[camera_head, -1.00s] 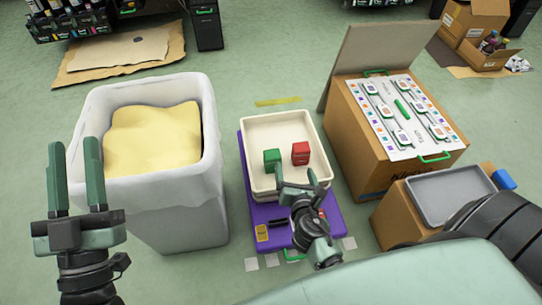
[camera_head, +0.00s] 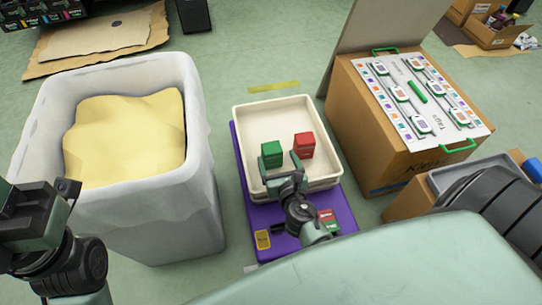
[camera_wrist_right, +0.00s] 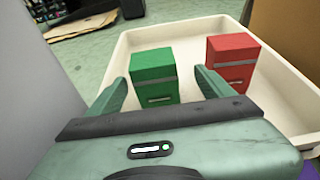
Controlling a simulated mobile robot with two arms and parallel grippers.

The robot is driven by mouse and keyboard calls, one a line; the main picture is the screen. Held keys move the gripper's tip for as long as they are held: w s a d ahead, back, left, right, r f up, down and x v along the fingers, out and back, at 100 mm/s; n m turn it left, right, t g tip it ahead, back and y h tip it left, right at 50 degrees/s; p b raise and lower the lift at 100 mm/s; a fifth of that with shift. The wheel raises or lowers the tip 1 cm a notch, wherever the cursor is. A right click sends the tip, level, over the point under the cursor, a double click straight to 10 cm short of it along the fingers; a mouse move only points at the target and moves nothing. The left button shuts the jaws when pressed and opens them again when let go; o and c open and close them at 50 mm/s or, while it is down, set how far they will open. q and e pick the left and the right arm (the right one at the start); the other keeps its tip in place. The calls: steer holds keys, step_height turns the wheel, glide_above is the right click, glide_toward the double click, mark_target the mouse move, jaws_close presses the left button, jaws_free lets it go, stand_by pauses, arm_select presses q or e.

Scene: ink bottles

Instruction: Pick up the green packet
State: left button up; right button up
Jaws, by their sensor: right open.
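The green packet (camera_head: 271,154) stands upright in the cream tray (camera_head: 240,112), left of a red packet (camera_head: 304,144). My right gripper (camera_head: 285,170) is over the near side of the tray, just in front of the green packet. In the right wrist view the green packet (camera_wrist_right: 154,75) shows between the two open fingers of the right gripper (camera_wrist_right: 163,92), with space on both sides. The red packet (camera_wrist_right: 233,62) is beyond the right finger. My left gripper (camera_head: 30,215) is at the left edge; its fingers are cut off there.
The tray sits on a purple base (camera_head: 345,210). A tall whitish bin (camera_head: 195,205) with yellow contents stands left. A cardboard box (camera_head: 372,150) with a labelled panel stands right, and a grey tray (camera_head: 450,178) lies in front of it.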

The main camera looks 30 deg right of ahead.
mark_target(270, 146)
steer(key=x, duration=0.2)
steer(key=b+x, duration=0.1)
steer(key=x, duration=0.2)
steer(key=b+x, duration=0.1)
steer(key=x, duration=0.1)
steer(key=shift+w+a+r, duration=0.1)
steer(key=shift+w+a, duration=0.2)
steer(key=c, duration=1.5)
